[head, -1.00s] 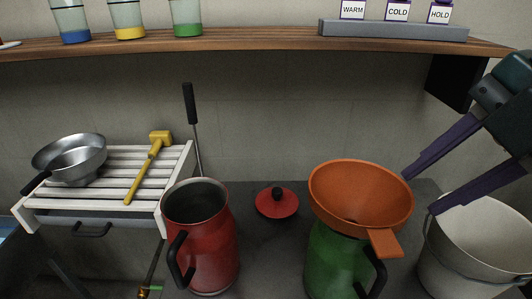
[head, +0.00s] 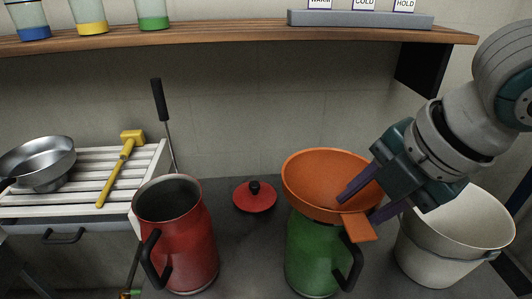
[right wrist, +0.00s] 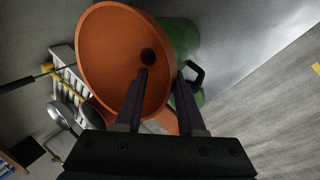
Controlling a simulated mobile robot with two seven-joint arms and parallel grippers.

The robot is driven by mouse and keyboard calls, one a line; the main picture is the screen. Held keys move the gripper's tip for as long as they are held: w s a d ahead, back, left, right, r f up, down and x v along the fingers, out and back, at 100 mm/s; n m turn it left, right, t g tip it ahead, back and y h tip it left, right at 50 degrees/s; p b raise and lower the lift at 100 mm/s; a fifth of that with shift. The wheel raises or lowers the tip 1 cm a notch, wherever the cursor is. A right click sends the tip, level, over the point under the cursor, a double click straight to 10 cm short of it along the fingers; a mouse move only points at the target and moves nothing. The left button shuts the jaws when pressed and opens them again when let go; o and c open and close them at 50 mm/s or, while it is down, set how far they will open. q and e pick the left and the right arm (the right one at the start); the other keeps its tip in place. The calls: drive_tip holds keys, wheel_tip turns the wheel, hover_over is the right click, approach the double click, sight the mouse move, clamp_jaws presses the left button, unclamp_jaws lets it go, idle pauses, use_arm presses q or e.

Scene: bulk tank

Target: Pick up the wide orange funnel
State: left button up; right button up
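The wide orange funnel (head: 318,172) sits in the mouth of the green can (head: 308,258), its tab handle (head: 359,228) pointing to the front right. My right gripper (head: 362,200) is at the funnel's right side. One finger reaches inside the bowl and the other is outside, by the handle. In the right wrist view the funnel (right wrist: 110,55) lies ahead, and the open fingers (right wrist: 160,95) show a gap with the funnel's wall and handle between them. I cannot tell whether either finger touches it. My left gripper is not in view.
A red can (head: 178,240) stands to the left, with a red lid (head: 255,197) behind on the counter. A white bucket (head: 450,245) stands close on the right. A wooden shelf (head: 230,37) runs above.

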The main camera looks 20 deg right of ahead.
clamp_jaws()
idle(1.3)
